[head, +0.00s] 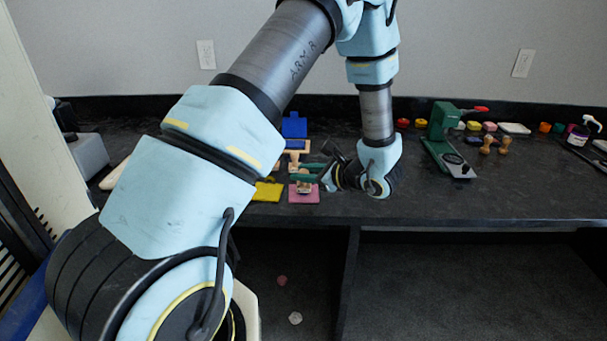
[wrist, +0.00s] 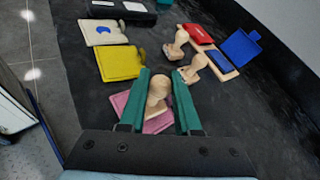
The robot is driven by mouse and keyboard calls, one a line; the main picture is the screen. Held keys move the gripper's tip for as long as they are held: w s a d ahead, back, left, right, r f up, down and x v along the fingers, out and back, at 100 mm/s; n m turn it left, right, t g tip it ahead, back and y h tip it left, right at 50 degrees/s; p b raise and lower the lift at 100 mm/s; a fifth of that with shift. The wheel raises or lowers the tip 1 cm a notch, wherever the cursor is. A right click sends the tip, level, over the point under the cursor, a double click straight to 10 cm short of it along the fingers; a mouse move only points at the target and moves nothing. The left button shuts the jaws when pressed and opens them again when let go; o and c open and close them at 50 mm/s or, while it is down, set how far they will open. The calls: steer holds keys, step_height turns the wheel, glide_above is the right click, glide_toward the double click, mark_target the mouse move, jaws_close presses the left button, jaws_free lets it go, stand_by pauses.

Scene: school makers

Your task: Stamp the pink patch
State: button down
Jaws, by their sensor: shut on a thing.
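The pink patch (head: 304,198) lies flat on the dark counter near its front edge. In the wrist view the pink patch (wrist: 157,126) shows below and around the held stamp. My gripper (head: 306,176) has its green fingers shut on a wooden stamp. The stamp's rounded handle (wrist: 158,92) stands between the fingers (wrist: 165,92) over the pink patch. The stamp's base is mostly hidden, so I cannot tell whether it touches the patch. An open blue ink pad (wrist: 242,46) stands farther back, and it also shows in the head view (head: 294,127).
A yellow patch (wrist: 119,63) and a white patch with a blue mark (wrist: 103,32) lie beside the pink one. Two more wooden stamps (wrist: 193,70) and a red patch (wrist: 197,34) are nearby. A green press (head: 446,140) stands to the right.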

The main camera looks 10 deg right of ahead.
steer(key=shift+r+p, duration=1.6)
steer(key=shift+r, duration=1.45)
steer(key=shift+w+a, duration=0.1)
